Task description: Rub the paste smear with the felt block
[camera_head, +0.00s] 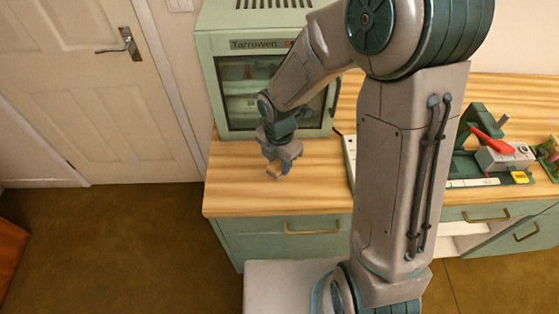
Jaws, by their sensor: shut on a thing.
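My gripper (274,172) is above the left part of the wooden tabletop, in front of a green cabinet. It is shut on a small tan block (273,169), which looks like the felt block. The block is at or just above the tabletop; I cannot tell whether it touches. No paste smear can be made out in this view. The gripper and my arm hide parts of the tabletop.
The green cabinet (212,98) marked "Tarrowen" stands behind the gripper. On the right of the table (235,190) are a green fixture (482,118), a red-handled item (487,132) and a yellow piece (523,176). The front left of the tabletop is clear.

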